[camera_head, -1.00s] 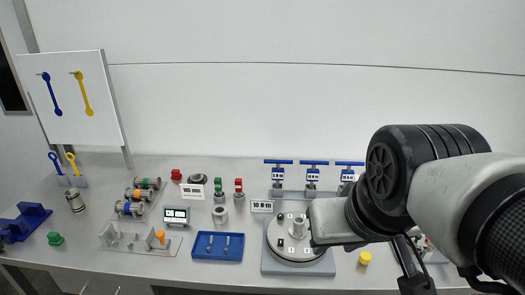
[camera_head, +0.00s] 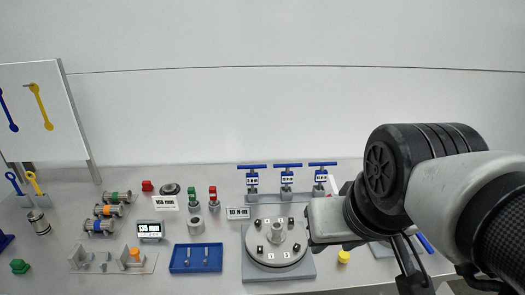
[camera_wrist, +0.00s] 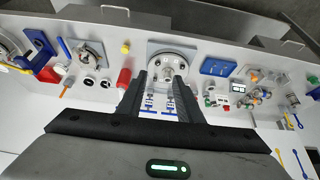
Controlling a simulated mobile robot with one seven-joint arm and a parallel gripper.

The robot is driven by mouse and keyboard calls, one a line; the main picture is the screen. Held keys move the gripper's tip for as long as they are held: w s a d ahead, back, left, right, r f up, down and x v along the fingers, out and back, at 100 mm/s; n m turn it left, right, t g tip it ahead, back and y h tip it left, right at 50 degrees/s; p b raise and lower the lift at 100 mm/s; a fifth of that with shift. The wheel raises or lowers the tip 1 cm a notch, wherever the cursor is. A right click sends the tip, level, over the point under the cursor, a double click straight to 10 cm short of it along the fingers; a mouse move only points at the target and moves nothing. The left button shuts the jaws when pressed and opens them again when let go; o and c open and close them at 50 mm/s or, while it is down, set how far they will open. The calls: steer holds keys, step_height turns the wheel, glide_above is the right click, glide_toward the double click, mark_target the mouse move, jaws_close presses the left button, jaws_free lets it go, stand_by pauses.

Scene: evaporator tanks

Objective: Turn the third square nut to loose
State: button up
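A round grey disc (camera_head: 277,259) lies on a square grey plate (camera_head: 252,272), with a pale raised hub at its centre. Several small dark square nuts sit around the hub, such as one at the front left (camera_head: 260,249). Small white number tags stand by them, too small to read, so I cannot tell which nut is the third. The disc also shows in the wrist view (camera_wrist: 168,66), just beyond my fingertips. My gripper (camera_wrist: 159,82) has its two fingers apart with nothing held between them. In the head view my arm is right of the disc and the fingers are hidden.
Three blue-handled tools (camera_head: 288,166) stand behind the disc. A "10 N·m" sign (camera_head: 238,213) is at its back left. A blue tray (camera_head: 196,268) with two small pins lies left, and a yellow cap (camera_head: 344,256) right. The front table strip is clear.

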steer(key=m+g, duration=0.6)
steer(key=m, duration=0.1)
glide_above(297, 246)
step_height(297, 246, down, 10)
steer(key=r, duration=0.1)
step_height(297, 246, down, 17)
steer(key=shift+f, duration=0.15)
jaws_close()
